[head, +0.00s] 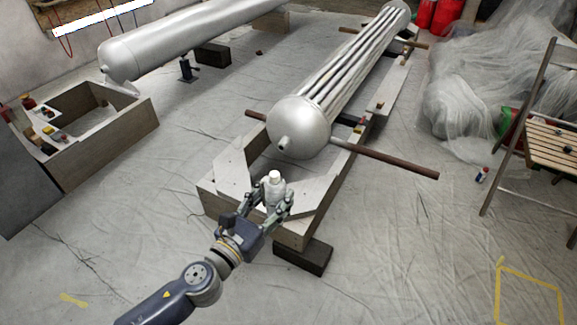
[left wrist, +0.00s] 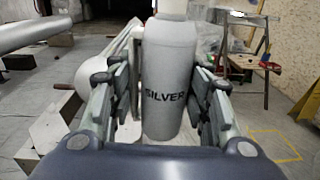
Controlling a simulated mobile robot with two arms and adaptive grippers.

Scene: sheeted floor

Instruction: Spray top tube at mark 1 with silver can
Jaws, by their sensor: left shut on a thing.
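My left gripper (head: 268,203) is shut on the silver can (head: 272,187), which stands upright between its fingers. The can has a white cap and a grey body with the word SILVER in the left wrist view (left wrist: 166,85). The gripper and can are in front of the near end of the wooden stand. Beyond them lies the bundle of silver tubes (head: 357,62) with a rounded silver end (head: 299,127) toward me. I cannot make out mark 1 on the top tube. My right gripper is not in view.
A wooden cradle (head: 317,208) supports the tubes, and a brown bar (head: 390,162) sticks out to the right. A silver tank (head: 180,42) and wooden box (head: 95,155) are at left. The right foreground floor is mostly clear.

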